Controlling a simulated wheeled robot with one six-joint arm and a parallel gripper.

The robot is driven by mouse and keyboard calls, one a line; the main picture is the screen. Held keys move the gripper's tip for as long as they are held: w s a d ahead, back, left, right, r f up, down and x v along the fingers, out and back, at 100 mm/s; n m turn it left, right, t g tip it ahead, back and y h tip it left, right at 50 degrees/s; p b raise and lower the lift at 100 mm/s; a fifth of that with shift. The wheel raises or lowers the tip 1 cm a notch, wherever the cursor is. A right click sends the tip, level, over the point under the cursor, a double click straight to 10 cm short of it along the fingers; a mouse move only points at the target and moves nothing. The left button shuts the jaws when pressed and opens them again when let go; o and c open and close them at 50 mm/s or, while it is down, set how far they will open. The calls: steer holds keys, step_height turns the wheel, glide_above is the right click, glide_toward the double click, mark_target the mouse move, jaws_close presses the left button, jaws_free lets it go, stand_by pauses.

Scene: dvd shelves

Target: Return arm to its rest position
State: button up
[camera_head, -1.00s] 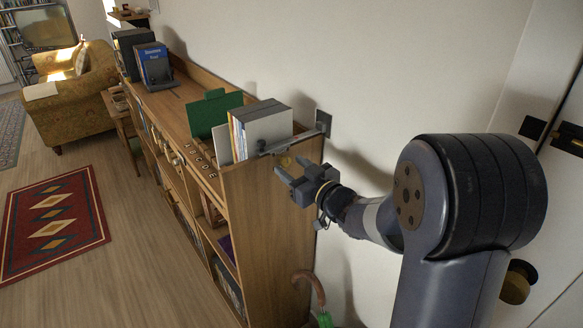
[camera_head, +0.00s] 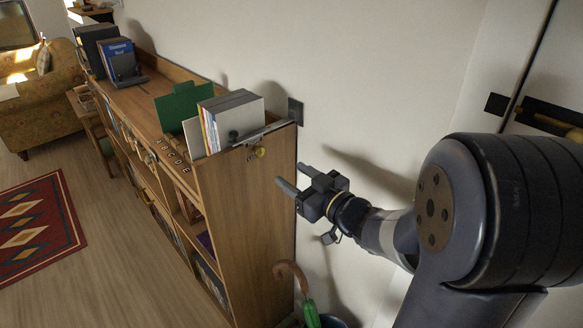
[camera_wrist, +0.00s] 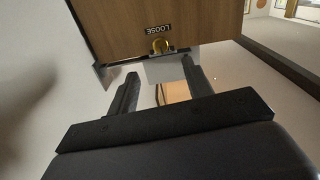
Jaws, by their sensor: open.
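My gripper (camera_head: 293,177) is open and empty in the head view. It is in the air to the right of the wooden shelf unit's end panel (camera_head: 245,215), with the white wall behind it. In the wrist view my gripper's two dark fingers (camera_wrist: 160,82) stand apart with nothing between them. Beyond them is the wooden panel (camera_wrist: 110,25) with a "LOOSE" label (camera_wrist: 158,29) and a brass knob (camera_wrist: 161,46).
On the shelf top stand a row of discs or books (camera_head: 232,118), a green divider (camera_head: 184,106) and blue books (camera_head: 121,58). An umbrella with a curved handle (camera_head: 291,268) stands low beside the shelf end. Open floor (camera_head: 110,260) lies left.

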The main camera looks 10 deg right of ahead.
mark_target(262, 154)
steer(key=x, duration=1.1)
steer(key=shift+s+p, duration=0.1)
steer(key=shift+p, duration=0.3)
